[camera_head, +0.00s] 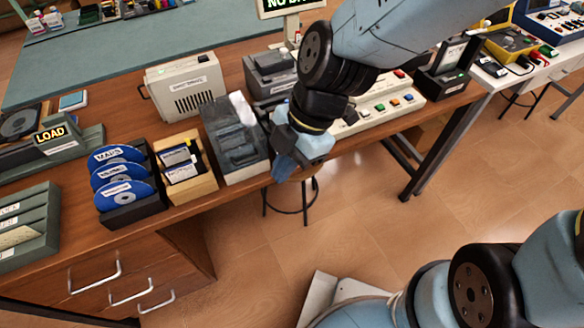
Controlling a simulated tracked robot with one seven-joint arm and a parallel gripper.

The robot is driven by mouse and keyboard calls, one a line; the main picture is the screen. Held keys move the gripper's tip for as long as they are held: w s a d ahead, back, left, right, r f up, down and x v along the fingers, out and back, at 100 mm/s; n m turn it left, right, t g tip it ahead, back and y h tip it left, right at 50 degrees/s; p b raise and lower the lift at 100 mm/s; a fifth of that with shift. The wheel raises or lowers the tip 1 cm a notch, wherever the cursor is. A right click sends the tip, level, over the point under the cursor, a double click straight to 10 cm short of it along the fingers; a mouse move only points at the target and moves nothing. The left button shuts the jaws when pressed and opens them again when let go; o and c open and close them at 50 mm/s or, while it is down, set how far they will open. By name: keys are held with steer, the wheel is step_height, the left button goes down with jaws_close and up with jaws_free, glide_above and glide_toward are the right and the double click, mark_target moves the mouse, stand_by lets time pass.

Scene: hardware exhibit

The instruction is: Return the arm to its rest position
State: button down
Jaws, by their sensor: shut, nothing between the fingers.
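My gripper (284,167) hangs at the front edge of the wooden desk, pointing down, just right of a grey compartment box (238,172). It is shut, and nothing shows in it. My blue-grey arm reaches in from the upper right, bent over the desk. Another part of my arm fills the lower right corner. The gripper seems close to the box's right side, but I cannot tell whether they touch.
On the desk (222,68) stand a rack of blue discs (122,182), a wooden card box (189,186), a beige vented case (186,86) and a button panel (385,108). A stool (291,196) stands below. The tiled floor (400,225) in front is mostly clear.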

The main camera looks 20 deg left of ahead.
steer(key=shift+s+d+r, duration=0.15)
steer(key=shift+s+d, duration=0.05)
steer(key=shift+d, duration=0.3)
steer(key=shift+s+d+r, duration=0.15)
steer(key=shift+d, duration=0.3)
steer(key=w+d+r+m+t, duration=0.3)
steer(key=w+d+r+m, duration=0.2)
steer(key=w+d+m, duration=0.25)
steer(key=w+d+r+m+t, duration=0.2)
steer(key=w+d+r+m, duration=0.3)
steer(key=w+d+m, duration=0.25)
steer(key=d+r+m+t+h, duration=0.1)
steer(key=d+r+m+t, duration=0.1)
steer(key=d+r+m, duration=0.2)
steer(key=d+r+m+t+h, duration=0.1)
steer(key=d+r+m, duration=0.4)
steer(key=d+m, duration=0.6)
steer(key=d+h, duration=0.1)
steer(key=d, duration=0.4)
steer(key=shift+t, duration=0.4)
steer(key=shift+s, duration=0.1)
